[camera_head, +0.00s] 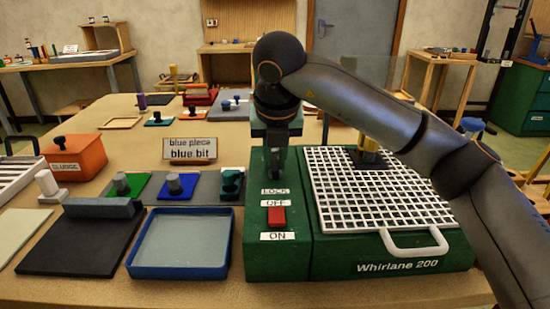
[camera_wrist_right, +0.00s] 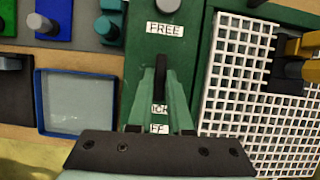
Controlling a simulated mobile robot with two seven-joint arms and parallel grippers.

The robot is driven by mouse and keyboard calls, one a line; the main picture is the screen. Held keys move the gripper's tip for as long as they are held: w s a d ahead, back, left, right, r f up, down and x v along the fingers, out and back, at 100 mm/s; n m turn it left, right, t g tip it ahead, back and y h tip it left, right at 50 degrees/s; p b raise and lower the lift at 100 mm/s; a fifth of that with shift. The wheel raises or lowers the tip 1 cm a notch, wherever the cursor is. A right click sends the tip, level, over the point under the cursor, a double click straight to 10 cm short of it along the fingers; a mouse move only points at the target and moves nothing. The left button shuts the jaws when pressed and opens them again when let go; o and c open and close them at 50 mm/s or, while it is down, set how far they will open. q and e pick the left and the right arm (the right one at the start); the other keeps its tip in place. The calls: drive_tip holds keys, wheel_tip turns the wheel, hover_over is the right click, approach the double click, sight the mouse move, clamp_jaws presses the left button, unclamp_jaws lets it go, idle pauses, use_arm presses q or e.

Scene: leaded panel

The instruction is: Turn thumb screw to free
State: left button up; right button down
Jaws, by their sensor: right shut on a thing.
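The green machine (camera_head: 335,262), marked Whirlane 200, stands on the table. My right gripper (camera_head: 275,165) points down over the back of its left panel, between the FREE and LOCK labels. In the right wrist view, the fingers (camera_wrist_right: 161,98) are shut on a narrow black piece, the thumb screw (camera_wrist_right: 161,70), which stands upright between their tips. The FREE label (camera_wrist_right: 165,28) lies just beyond the screw. The LOCK label (camera_head: 274,191) lies on the near side and is partly covered by the fingers in the wrist view. My left gripper is out of view.
A red switch (camera_head: 276,217) sits between OFF and ON. A white grid (camera_head: 375,190) with a yellow and black piece (camera_head: 368,155) covers the machine's right side. A blue tray (camera_head: 182,243), coloured holders and an orange box (camera_head: 75,157) stand left.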

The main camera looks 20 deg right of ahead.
drive_tip(key=c, duration=0.8)
unclamp_jaws()
drive_tip(key=shift+c, duration=0.2)
drive_tip(key=p+v, duration=0.1)
drive_tip(key=v, duration=1.1)
drive_tip(key=shift+r+p, duration=0.25)
drive_tip(key=shift+p, duration=0.05)
drive_tip(key=shift+s, duration=0.1)
